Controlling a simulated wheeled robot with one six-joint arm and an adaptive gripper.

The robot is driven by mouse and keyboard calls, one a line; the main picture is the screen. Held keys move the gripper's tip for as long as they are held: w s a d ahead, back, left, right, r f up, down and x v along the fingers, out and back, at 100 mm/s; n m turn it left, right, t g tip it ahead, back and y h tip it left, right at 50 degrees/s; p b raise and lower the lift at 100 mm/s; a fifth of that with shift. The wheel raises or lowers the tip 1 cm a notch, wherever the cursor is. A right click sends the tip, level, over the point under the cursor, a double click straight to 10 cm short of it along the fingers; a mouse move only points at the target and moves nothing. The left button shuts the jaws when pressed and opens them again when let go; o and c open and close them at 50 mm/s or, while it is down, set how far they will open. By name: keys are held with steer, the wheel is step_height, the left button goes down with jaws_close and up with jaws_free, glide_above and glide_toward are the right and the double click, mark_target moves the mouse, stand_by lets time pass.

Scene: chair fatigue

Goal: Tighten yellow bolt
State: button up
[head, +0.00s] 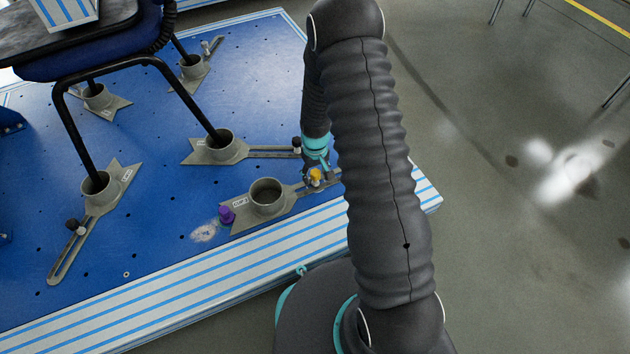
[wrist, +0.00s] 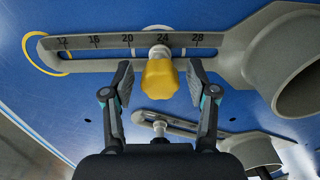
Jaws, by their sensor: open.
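The yellow bolt (wrist: 160,78) is a faceted knob on a metal stud in the slot of a grey clamp bracket (wrist: 85,62), near the 24 mark of its scale. In the head view the yellow bolt (head: 315,175) shows small beside my arm. My gripper (wrist: 158,80) is open, with one finger on each side of the yellow bolt and a visible gap to both. In the head view my gripper (head: 318,168) is partly hidden by my own arm.
The bracket's round cup (head: 267,192) is empty. Other brackets, such as one with a black knob (head: 297,144), hold the chair legs (head: 185,95) on the blue platform (head: 150,240). Open floor (head: 520,270) lies right.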

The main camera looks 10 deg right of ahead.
steer(key=shift+n, duration=2)
steer(key=shift+b, duration=0.3)
steer(key=n, duration=0.4)
jaws_close()
steer(key=shift+m+b, duration=0.5)
steer(key=shift+m, duration=1.5)
